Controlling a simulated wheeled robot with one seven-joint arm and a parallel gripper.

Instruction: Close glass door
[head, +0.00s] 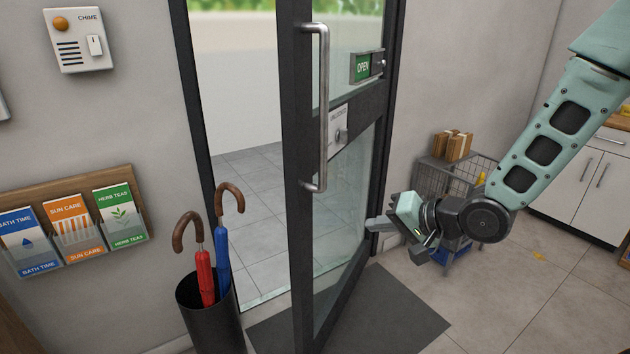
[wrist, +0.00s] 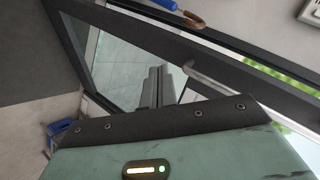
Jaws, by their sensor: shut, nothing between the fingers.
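The glass door (head: 345,215) has a dark frame and stands open into the room, with the doorway gap showing to its left in the head view. Its long metal handle (head: 322,110) is upright near the free edge. In the wrist view the fingers (wrist: 157,85) point toward the glass and door frame (wrist: 225,65). I cannot tell whether they touch the door.
A black stand (head: 212,310) with red and blue umbrellas is left of the door's free edge, near the doorway. A dark mat (head: 405,310) lies under the door. A wire cart (head: 478,172) with boxes stands behind my gripper. Leaflet racks (head: 75,225) hang on the left wall.

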